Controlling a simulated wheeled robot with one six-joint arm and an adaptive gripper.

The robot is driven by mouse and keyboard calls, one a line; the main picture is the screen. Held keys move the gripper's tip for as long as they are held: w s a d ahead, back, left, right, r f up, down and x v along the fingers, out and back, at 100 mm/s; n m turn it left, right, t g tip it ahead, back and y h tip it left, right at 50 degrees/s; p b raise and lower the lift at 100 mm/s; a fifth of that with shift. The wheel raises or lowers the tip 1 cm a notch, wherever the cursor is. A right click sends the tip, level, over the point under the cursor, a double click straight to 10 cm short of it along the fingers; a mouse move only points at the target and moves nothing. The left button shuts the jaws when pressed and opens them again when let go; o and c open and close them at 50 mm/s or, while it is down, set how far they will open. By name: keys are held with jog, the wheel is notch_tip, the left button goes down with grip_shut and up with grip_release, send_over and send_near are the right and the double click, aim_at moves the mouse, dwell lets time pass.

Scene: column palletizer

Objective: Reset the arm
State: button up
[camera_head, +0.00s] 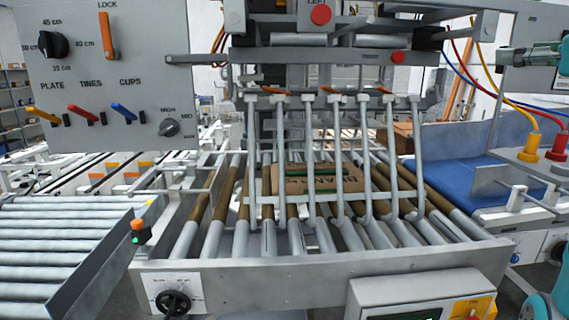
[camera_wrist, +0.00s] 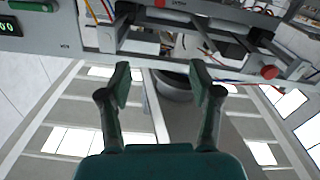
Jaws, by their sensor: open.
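My gripper (camera_wrist: 160,85) shows in the wrist view with its two dark green fingers spread wide apart. It is open and nothing is between the fingers. Behind it are a grey machine beam (camera_wrist: 290,70) with a red button and a pale ceiling with bright panels.
A control panel (camera_head: 75,85) with a knob and levers stands at left. A brown carton (camera_head: 310,178) lies on the rollers behind several metal tines (camera_head: 340,150). A blue conveyor belt (camera_head: 455,182) and hoses with yellow and red couplings (camera_head: 531,147) are at right.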

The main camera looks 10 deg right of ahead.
jog(key=w+a+f+m, duration=0.1)
jog(key=w+f, duration=0.3)
jog(key=f, duration=0.8)
jog(key=w+a+f+m, duration=0.15)
jog(key=w+f, duration=0.35)
jog(key=f, duration=0.7)
jog(key=s+a+f+m, duration=0.1)
jog(key=s+a+f, duration=0.15)
jog(key=f, duration=0.65)
jog(key=s+a+f+m+g, duration=0.1)
jog(key=a+f, duration=0.3)
jog(key=f, duration=0.4)
jog(key=s+a+f+m, duration=0.1)
jog(key=s+a+f, duration=0.15)
jog(key=f, duration=0.65)
jog(key=s+a+f+n+g, duration=0.1)
jog(key=s+a+f, duration=0.4)
jog(key=s+f, duration=0.35)
jog(key=s+a+f, duration=0.5)
jog(key=s+f, duration=0.2)
jog(key=s, duration=0.2)
jog(key=s+a+n+y, duration=0.1)
jog(key=s+a, duration=0.2)
jog(key=s, duration=0.8)
jog(key=s+a+n+g, duration=0.1)
jog(key=s+a+n, duration=0.1)
jog(key=s, duration=0.9)
jog(key=shift+s+a+r+y, duration=0.35)
jog(key=shift+s+a+y, duration=0.05)
